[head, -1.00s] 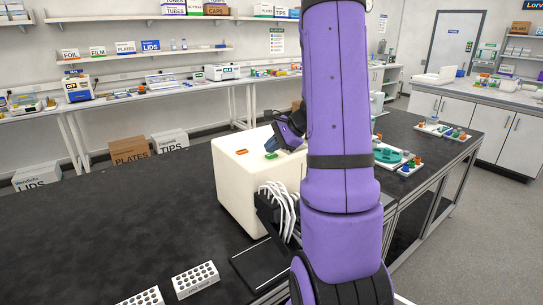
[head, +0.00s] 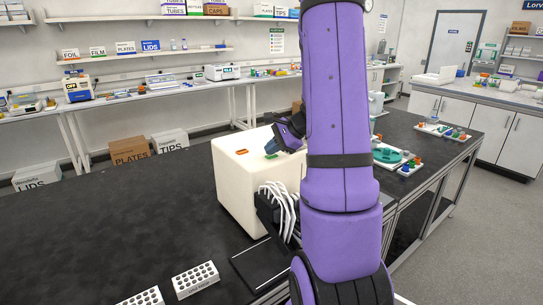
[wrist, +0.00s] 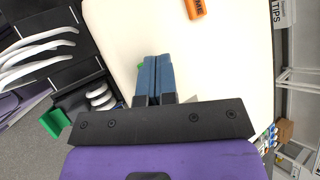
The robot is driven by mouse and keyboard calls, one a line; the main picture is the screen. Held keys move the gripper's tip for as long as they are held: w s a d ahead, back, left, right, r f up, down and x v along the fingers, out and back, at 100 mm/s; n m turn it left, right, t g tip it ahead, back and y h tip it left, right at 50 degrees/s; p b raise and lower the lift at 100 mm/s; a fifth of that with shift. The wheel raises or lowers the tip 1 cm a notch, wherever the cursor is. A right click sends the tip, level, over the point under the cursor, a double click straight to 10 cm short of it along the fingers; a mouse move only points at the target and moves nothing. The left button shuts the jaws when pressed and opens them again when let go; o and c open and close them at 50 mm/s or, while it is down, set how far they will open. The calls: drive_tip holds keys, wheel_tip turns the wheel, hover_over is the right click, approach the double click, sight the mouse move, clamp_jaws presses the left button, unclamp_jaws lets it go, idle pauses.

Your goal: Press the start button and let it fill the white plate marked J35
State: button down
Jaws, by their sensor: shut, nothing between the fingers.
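The cream dispenser box (head: 240,185) stands on the dark bench. It has a green button (head: 271,155) and an orange button (head: 242,152) on top. My gripper (head: 271,147) is shut and empty, its blue fingertips right over the green button. In the wrist view, the fingertips (wrist: 155,60) cover most of the green button (wrist: 140,67); I cannot tell whether they touch it. The orange button (wrist: 195,9), with part of a word on it, lies apart. A white plate with holes (head: 195,280) sits at the front of the bench; no J35 mark is legible.
A second white holed plate (head: 146,297) is cut off by the bottom edge. White tubes (head: 279,205) hang at the dispenser's side above a dark flat platform (head: 260,265). Racks with coloured items (head: 390,155) stand on the bench to the right. The bench's left part is clear.

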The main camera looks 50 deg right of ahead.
sight(272, 157)
drive_tip(key=shift+r, duration=3.3)
